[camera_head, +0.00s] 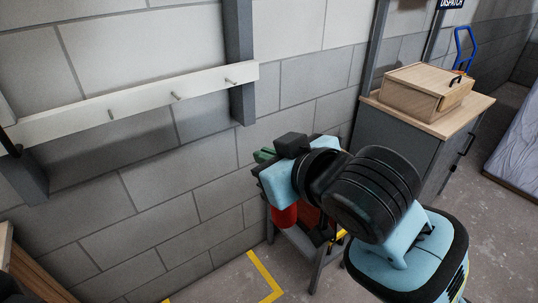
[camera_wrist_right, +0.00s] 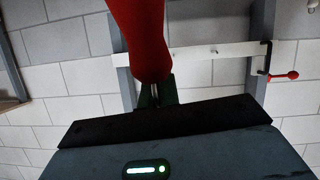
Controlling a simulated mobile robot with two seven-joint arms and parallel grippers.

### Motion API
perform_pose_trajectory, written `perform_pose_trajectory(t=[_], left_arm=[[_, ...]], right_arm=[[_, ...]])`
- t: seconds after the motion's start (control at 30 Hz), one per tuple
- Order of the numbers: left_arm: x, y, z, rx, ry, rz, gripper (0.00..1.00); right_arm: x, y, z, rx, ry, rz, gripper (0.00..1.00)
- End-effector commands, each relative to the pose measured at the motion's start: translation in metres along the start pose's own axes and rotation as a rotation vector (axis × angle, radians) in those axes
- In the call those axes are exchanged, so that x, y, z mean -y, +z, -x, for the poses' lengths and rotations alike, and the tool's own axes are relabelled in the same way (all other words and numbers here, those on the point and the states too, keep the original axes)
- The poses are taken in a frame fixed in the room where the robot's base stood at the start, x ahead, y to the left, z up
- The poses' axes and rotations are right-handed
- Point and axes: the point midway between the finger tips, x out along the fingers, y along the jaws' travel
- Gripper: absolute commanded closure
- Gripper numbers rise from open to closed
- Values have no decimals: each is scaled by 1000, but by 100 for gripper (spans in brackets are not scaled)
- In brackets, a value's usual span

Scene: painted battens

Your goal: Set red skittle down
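A thin metal part shows between those fingers. In the head view my right gripper (camera_head: 264,156) is in front of the block wall, its green fingertips mostly hidden by its own body. The red skittle (camera_head: 285,216) hangs below it there, partly covered. The right gripper looks shut on it. My left gripper is not in view.
A pale batten (camera_head: 140,98) with several metal pegs is fixed to the wall on dark posts. A small grey stand (camera_head: 318,262) is below my right arm. A grey cabinet (camera_head: 400,140) bears a wooden box (camera_head: 415,92). Yellow floor tape (camera_head: 264,272) marks the floor.

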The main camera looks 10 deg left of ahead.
Motion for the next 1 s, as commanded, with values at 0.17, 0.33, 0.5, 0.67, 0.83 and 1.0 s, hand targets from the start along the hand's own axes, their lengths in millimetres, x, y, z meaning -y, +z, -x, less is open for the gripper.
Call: perform_pose_trajectory(t=[0.17, 0.33, 0.5, 0.67, 0.83, 1.0], left_arm=[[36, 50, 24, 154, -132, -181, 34], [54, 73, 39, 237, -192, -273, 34], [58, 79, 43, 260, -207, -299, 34], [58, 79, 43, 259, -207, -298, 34], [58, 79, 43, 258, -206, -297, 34], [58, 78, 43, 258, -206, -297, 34]], right_arm=[[0, 0, 0, -1, 0, 0, 100], [0, 0, 0, -1, 0, 0, 100], [0, 0, 0, -1, 0, 0, 100], [-8, 5, 0, 3, 19, -10, 100], [-51, 38, 6, 24, 138, -63, 100], [-113, 104, 27, 54, 338, -146, 100]])
